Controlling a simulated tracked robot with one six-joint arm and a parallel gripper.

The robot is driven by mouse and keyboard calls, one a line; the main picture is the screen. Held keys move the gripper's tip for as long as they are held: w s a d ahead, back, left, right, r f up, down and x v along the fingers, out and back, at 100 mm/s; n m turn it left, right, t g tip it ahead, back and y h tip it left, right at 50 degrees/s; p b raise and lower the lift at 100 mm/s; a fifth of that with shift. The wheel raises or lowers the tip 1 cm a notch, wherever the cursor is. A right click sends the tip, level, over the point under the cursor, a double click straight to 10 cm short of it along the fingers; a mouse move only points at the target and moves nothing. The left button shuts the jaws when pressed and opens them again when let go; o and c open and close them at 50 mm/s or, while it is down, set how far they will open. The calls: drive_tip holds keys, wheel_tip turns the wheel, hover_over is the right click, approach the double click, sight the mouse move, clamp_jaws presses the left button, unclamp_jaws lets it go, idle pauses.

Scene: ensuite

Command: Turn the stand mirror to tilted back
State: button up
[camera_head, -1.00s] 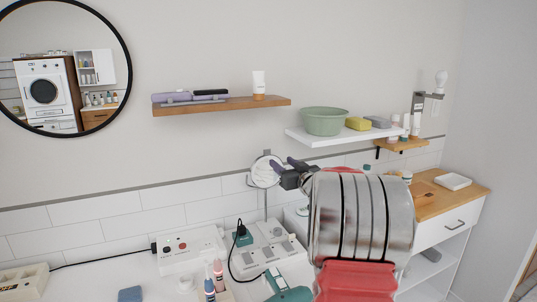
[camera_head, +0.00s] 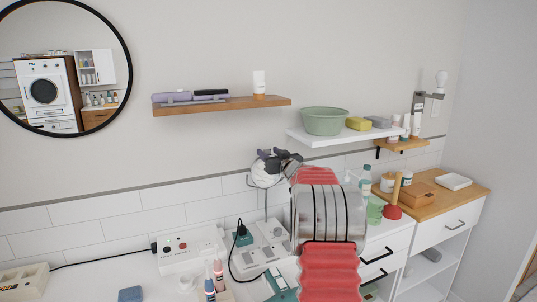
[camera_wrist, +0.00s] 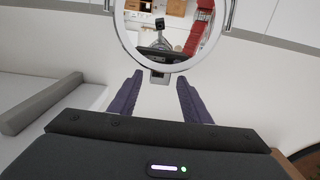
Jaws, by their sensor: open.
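The stand mirror (camera_head: 262,180) is a small round mirror on a thin upright pole at the back of the counter. My gripper (camera_head: 272,153) covers its upper part in the head view. In the wrist view the round mirror (camera_wrist: 190,50) fills the top middle and reflects the room and my red arm. My gripper (camera_wrist: 160,82) is open there, with its two dark fingers pointing at the mirror's lower rim. Nothing is between the fingers except a small bracket just beyond them at the rim. I cannot tell if the fingers touch it.
A white shelf (camera_head: 303,138) with a green bowl (camera_head: 325,121) hangs above and right of my gripper. A wooden shelf (camera_head: 205,107) is up left. A white box with a plug (camera_head: 242,236) stands near the pole, with bottles (camera_head: 214,280) in front. A red plunger (camera_head: 393,209) is right.

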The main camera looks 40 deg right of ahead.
drive_tip(key=shift+w+d, duration=0.1)
drive_tip(key=shift+w, duration=0.2)
clamp_jaws()
idle(0.5)
